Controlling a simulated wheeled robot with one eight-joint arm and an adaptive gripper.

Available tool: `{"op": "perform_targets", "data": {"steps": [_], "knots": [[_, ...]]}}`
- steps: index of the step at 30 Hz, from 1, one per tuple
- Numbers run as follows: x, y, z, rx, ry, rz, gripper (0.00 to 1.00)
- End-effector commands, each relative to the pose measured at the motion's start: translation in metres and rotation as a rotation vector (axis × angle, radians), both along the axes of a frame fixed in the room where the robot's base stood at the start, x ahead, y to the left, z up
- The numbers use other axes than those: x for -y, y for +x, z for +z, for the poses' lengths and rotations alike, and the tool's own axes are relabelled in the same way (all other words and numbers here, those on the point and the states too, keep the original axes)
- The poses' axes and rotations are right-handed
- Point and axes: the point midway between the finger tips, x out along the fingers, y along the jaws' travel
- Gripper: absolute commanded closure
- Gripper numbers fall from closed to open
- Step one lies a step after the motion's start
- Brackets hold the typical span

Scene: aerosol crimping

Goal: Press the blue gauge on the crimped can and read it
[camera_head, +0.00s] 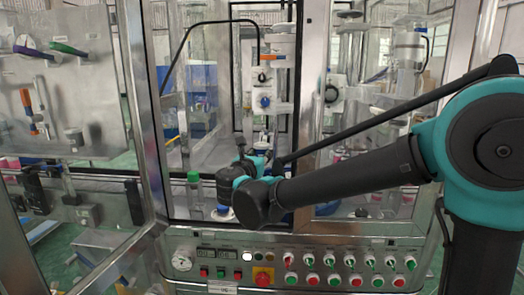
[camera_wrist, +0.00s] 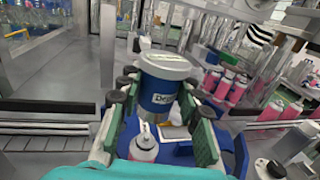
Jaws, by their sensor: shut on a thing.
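The blue gauge (camera_wrist: 165,92) has a pale grey top and a white label, and sits between my fingers in the wrist view. My gripper (camera_wrist: 160,100) is shut on it, with dark green pads on both sides. A can with a pale rounded top (camera_wrist: 144,150) shows between the fingers at the near side; I cannot tell whether it is the crimped can or whether the gauge touches it. In the head view my gripper (camera_head: 252,165) is inside the cabinet opening, and my arm hides the gauge there.
Several pink cans (camera_wrist: 224,88) stand to the right in the wrist view. A crimping head (camera_head: 265,75) hangs at the back of the cabinet. A button panel (camera_head: 300,265) runs below the opening, between metal posts.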

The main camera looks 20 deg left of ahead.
Motion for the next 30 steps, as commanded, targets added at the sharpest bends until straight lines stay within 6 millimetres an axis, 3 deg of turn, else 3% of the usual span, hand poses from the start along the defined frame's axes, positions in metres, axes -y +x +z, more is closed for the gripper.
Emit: {"op": "perform_targets", "data": {"steps": [15, 30], "knots": [[0.000, 0.000, -0.031, 0.000, 0.000, 0.000, 1.00], [0.000, 0.000, -0.039, 0.000, 0.000, 0.000, 1.00]]}}
